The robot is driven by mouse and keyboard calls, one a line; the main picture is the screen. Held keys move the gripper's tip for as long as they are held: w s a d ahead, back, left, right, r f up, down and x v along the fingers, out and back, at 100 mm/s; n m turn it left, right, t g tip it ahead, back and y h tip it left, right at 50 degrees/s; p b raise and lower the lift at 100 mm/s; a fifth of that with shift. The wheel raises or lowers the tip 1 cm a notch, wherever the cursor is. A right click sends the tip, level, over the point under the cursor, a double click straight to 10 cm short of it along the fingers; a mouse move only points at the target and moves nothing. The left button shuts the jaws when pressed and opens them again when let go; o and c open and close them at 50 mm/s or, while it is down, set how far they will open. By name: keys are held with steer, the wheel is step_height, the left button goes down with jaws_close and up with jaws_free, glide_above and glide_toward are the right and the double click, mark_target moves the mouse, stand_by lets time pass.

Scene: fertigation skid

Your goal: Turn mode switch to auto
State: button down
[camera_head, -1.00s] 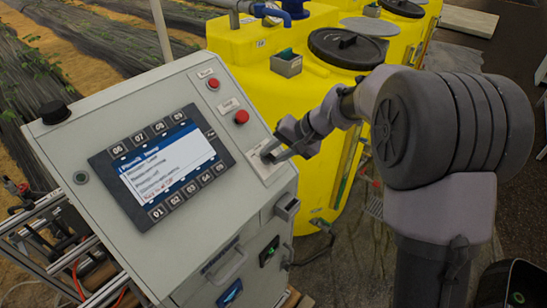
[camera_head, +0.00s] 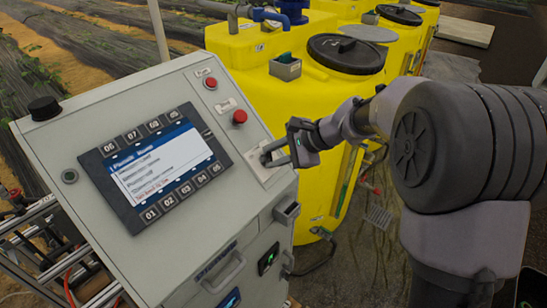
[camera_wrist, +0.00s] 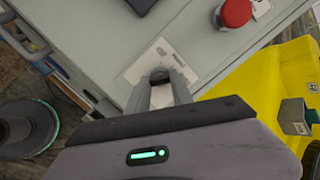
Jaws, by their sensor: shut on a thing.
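The mode switch (camera_wrist: 160,76) is a small dark knob on a pale label plate (camera_wrist: 145,66) on the sloped face of the grey control cabinet (camera_head: 95,110). In the head view the plate (camera_head: 257,167) is at the lower right of the panel, below the red buttons. My gripper (camera_head: 270,155) reaches it from the right. In the wrist view the fingers (camera_wrist: 162,90) are closed around the dark knob, one on each side. The fingers hide most of the knob, and I cannot read its position.
Two red buttons (camera_head: 239,117) (camera_head: 210,83) sit above the switch; one is close in the wrist view (camera_wrist: 235,13). A display (camera_head: 155,165) is to the left. Drawer handles (camera_head: 224,272) stick out below. Yellow tanks (camera_head: 255,70) stand behind.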

steer(key=shift+m, duration=1.3)
steer(key=shift+m+t, duration=0.3)
steer(key=c, duration=1.1)
jaws_free()
steer(key=shift+s, duration=0.1)
steer(key=p+v, duration=0.2)
steer(key=v, duration=1.5)
steer(key=shift+d+r, duration=0.1)
steer(key=shift+d, duration=0.15)
